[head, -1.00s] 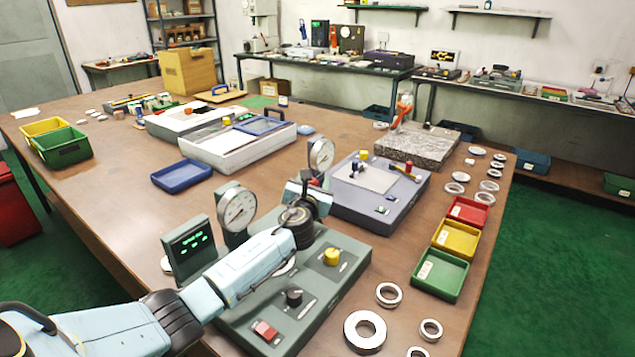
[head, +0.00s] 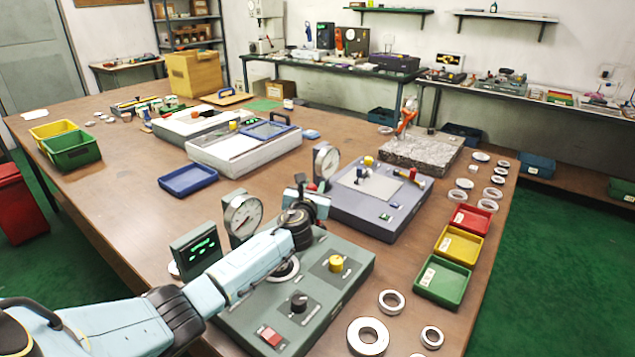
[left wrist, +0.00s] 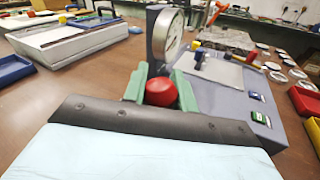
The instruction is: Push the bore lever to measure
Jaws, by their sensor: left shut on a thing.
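The green-grey measuring station (head: 325,310) stands at the front of the bench, with a dial gauge (head: 242,220) and a lit green display (head: 196,252). A metal ring (head: 285,269) sits on it, partly hidden by my left arm. My left gripper (head: 305,190) is over the station's back side. In the left wrist view, its green fingers (left wrist: 162,82) are shut on the red ball knob (left wrist: 160,93) of the bore lever. The lever's shaft is hidden by the gripper. My right gripper is not in view.
A purple-grey station (head: 378,200) with its own dial (head: 325,161) stands just behind. Red (head: 471,219), yellow (head: 459,244) and green (head: 443,281) trays line the right. Loose rings (head: 368,336) lie at the front right. A blue tray (head: 188,179) lies left, with bare bench around it.

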